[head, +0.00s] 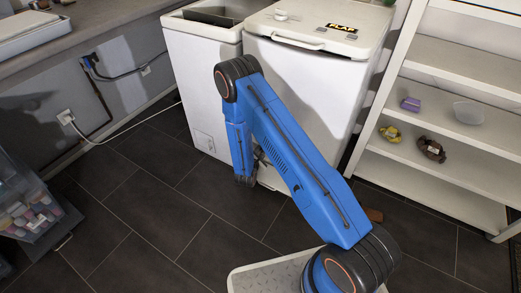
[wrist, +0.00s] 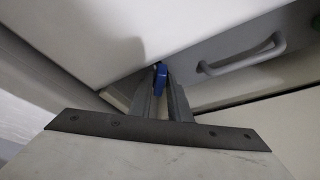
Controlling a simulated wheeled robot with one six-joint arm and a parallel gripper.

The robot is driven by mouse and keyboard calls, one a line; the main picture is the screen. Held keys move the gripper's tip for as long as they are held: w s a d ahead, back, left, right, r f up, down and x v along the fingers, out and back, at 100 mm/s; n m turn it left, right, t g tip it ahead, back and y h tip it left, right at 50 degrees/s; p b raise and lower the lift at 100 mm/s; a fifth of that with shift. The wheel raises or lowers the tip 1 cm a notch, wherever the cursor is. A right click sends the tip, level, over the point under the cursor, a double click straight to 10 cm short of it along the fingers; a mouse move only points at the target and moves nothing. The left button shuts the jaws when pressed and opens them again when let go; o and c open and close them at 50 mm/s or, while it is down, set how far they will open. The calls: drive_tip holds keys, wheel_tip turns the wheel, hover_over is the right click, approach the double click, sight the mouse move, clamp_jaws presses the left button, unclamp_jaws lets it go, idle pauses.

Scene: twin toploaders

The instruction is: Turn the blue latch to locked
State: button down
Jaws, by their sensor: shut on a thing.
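The blue latch (wrist: 160,74) shows in the wrist view at the tips of my gripper (wrist: 164,82), by the lower edge of a white body. My gripper's two grey fingers are shut on it, one on each side. Part of the latch is hidden between the fingers, and I cannot tell its exact turn angle. In the head view my arm covers the lower front of the right white toploader (head: 310,85), and the latch does not show there.
A grey bar handle (wrist: 245,60) sits right of the latch. In the head view, a second toploader (head: 195,70) with its top open stands left. White shelves (head: 450,100) stand right, and a bin of colourful items (head: 35,215) lower left. Dark floor tiles between are clear.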

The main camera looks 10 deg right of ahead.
drive_tip(key=shift+s+d+f+m+t+y, duration=0.1)
drive_tip(key=shift+s+f+m+t+y, duration=0.1)
drive_tip(key=shift+m+t, duration=0.4)
drive_tip(key=shift+s+d+f+m+t+y, duration=0.1)
drive_tip(key=shift+f+m+t, duration=0.15)
drive_tip(key=shift+m, duration=0.55)
drive_tip(key=c, duration=1.8)
unclamp_jaws()
drive_tip(key=shift+r, duration=0.1)
drive_tip(key=v, duration=1.7)
drive_tip(key=shift+a, duration=0.15)
drive_tip(key=shift+s, duration=0.15)
